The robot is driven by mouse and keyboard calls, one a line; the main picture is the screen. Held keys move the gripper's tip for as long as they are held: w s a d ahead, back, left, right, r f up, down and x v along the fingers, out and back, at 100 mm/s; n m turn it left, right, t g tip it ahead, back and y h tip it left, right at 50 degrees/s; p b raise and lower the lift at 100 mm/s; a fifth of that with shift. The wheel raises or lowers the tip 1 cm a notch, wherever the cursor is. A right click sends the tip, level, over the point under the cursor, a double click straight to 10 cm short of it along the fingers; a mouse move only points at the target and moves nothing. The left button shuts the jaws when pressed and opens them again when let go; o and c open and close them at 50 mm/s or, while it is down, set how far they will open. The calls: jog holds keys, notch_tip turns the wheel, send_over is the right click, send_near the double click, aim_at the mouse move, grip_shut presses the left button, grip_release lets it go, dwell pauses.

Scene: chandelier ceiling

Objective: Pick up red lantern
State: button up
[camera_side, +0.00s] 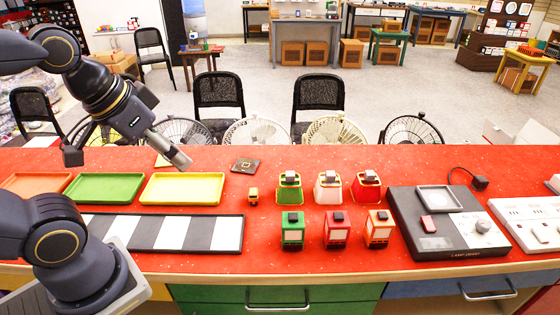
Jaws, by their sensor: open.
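A small red lantern (337,231) with a pale front panel stands upright on the red table (290,259), right of centre. It stands between a green lantern (292,231) on its left and an orange lantern (379,230) on its right, with small gaps.
Orange (36,194), green (105,200) and yellow (182,201) trays lie at the left, behind a black-and-white striped board (172,247). A tiny orange block (253,195) and a dark square (245,166) lie mid-table. A dark lamp unit (440,250) and white power strip (530,221) occupy the right.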

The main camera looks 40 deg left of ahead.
jog(key=shift+o, duration=0.7)
